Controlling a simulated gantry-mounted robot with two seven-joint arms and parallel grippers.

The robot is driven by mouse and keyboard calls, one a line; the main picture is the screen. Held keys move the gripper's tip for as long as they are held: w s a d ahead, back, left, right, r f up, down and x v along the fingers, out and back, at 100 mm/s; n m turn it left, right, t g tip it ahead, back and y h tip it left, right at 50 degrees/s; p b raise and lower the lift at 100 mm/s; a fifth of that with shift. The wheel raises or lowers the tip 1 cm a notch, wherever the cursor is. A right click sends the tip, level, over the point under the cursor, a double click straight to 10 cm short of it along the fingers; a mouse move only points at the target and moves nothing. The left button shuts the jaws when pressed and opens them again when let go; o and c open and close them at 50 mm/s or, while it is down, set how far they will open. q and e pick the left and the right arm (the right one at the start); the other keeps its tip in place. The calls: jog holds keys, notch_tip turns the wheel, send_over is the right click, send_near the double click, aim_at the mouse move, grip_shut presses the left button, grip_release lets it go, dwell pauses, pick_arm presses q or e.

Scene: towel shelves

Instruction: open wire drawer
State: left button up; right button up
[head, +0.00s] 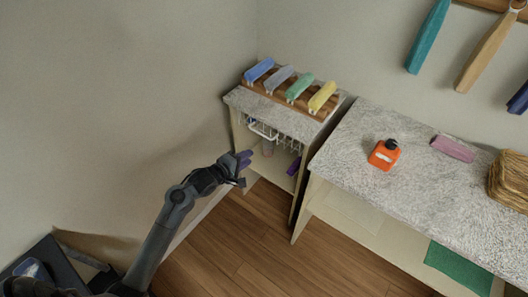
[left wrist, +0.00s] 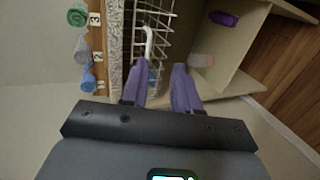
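The white wire drawer (head: 288,143) hangs under the top of the small shelf unit, with a white handle (head: 262,130) on its front. In the left wrist view the wire drawer (left wrist: 166,22) is ahead of my fingers, and the handle (left wrist: 148,42) lies just beyond the gap, nearer the left-hand finger. My left gripper (head: 241,160) has purple fingers and is in front of and a little below the drawer. In the left wrist view my left gripper (left wrist: 158,70) is open, with nothing clearly held between the fingers. I cannot tell whether it touches the handle. My right gripper is not in view.
Rolled towels (head: 291,86) stand in a wooden rack on the shelf unit. A purple item (head: 294,166) lies on its lower shelf. The wooden floor (head: 250,235) in front is clear.

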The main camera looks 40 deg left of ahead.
pick_arm(q)
jog(key=t+b, duration=0.1)
jog(key=b, duration=0.6)
send_near(264, 136)
jog(key=s+f, duration=0.1)
jog(key=f, duration=0.1)
jog(key=shift+t+y, duration=0.4)
jog(key=b+x, duration=0.1)
jog(key=x, duration=0.2)
jog(key=b+x, duration=0.2)
jog(key=x, duration=0.2)
jog(key=r+b+x, duration=0.1)
jog(key=b+x, duration=0.1)
jog(key=x, duration=0.2)
jog(key=shift+w+d, duration=0.1)
jog(key=shift+w, duration=0.05)
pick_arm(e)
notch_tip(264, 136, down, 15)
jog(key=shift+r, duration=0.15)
pick_arm(q)
jog(key=shift+r, duration=0.1)
grip_shut()
